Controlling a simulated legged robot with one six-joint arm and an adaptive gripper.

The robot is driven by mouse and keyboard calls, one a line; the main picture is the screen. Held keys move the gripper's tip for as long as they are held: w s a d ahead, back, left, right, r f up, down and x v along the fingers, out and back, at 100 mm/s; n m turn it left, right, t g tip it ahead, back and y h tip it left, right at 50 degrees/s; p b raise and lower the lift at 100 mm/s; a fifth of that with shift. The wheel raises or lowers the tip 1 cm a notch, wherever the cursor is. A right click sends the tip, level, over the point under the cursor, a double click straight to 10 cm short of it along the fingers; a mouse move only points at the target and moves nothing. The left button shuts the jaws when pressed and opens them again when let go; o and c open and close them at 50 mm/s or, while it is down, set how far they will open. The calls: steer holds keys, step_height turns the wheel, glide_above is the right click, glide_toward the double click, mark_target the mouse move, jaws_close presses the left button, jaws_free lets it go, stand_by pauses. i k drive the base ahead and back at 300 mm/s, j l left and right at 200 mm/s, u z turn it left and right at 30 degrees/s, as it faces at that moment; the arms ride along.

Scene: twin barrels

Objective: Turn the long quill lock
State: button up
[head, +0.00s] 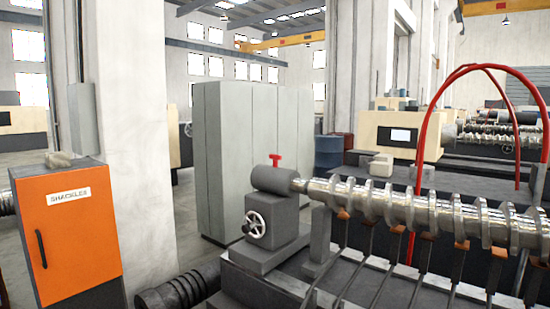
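A red T-shaped handle (276,160), which looks like the quill lock, stands upright on top of the grey tailstock cylinder (272,180). I cannot tell whether it is the long one. Below it, the tailstock body (278,222) carries a spoked handwheel (255,225) on its front left. The tailstock's tip meets the left end of a shiny screw shaft (390,199). My gripper is not in view, and nothing is touching the red handle.
An orange cabinet marked SHACKLES (72,235) stands at left, beside a white column (125,150). Grey cabinets (240,150) stand behind the tailstock. Red curved tubes (424,130) arch above the shaft at right. Dark ribbed cylinders (178,290) lie on the floor.

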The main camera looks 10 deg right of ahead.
mark_target(275, 157)
steer(key=i+j+u, duration=0.95)
steer(key=i, duration=0.3)
steer(key=i+j+u, duration=0.15)
steer(key=i, duration=0.3)
steer(key=i+z, duration=0.55)
steer(key=z, duration=0.25)
steer(key=i+j+z, duration=0.15)
steer(key=z, duration=0.3)
steer(key=i, duration=0.1)
